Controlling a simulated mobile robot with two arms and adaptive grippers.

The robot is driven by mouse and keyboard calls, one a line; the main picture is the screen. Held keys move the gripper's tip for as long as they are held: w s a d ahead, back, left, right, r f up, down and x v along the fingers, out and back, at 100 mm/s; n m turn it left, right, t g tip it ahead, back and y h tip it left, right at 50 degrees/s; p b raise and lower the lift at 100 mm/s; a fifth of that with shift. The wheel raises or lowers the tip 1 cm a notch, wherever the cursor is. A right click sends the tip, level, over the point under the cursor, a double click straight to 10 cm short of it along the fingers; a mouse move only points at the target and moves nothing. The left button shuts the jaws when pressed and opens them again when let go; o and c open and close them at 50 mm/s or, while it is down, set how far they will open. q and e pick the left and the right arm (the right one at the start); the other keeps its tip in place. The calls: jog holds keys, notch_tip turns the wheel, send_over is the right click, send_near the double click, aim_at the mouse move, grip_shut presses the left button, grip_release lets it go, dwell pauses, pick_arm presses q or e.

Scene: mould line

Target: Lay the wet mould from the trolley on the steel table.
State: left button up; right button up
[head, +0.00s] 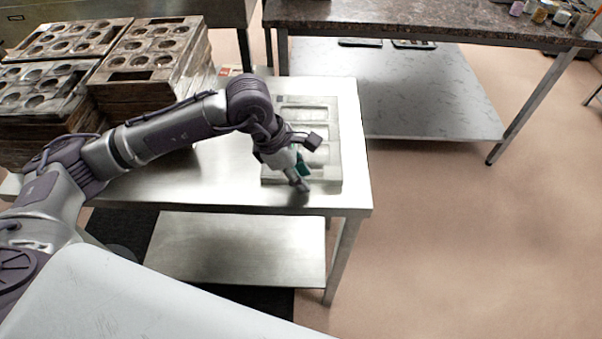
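A pale grey rectangular mould (334,152) with rectangular recesses lies flat on the right part of the steel table (220,182). Its right edge is close to the table's right edge. My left gripper (299,176) points down over the front part of the mould, and my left wrist hides part of the mould's left side. The fingers and a teal part show at the mould's front, but I cannot tell whether they touch it or grip it. My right gripper is out of view. I cannot make out a trolley for certain.
Stacks of worn brown moulds with round hollows (140,62) stand at the left, behind my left arm. A stone-topped bench (420,18) with jars and a lower shelf (420,95) stands at the back. The floor (460,240) to the right is clear.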

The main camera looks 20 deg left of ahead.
pick_arm(q)
jog(key=b+v, duration=0.2)
jog(key=v, duration=1)
jog(key=shift+d+f, duration=0.1)
jog(key=shift+f, duration=0.05)
